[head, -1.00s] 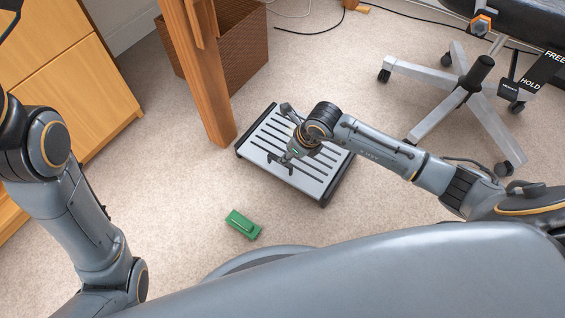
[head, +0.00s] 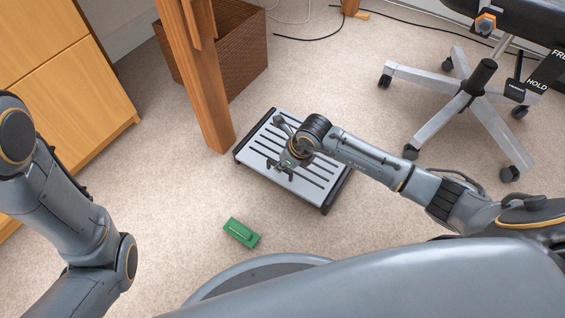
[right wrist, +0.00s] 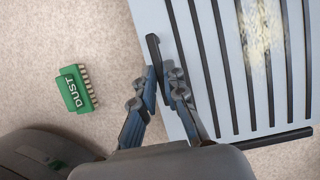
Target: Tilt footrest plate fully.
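The footrest plate (head: 325,183) is a grey slotted panel with dark edges, low on the carpet in the middle of the head view. It fills the right of the right wrist view (right wrist: 205,75). My right gripper (head: 281,170) is above that edge. In the right wrist view its fingers (right wrist: 162,88) are on both sides of the bar and look closed against it. The plate's exact tilt is hard to judge. My left arm is at the left; its gripper is out of view.
A green brush marked DUST (head: 241,233) lies on the carpet in front of the plate. A wooden leg (head: 205,85) and wicker basket (head: 243,55) stand behind it. A wheeled chair base (head: 470,95) is at the right, a wooden cabinet (head: 75,85) at the left.

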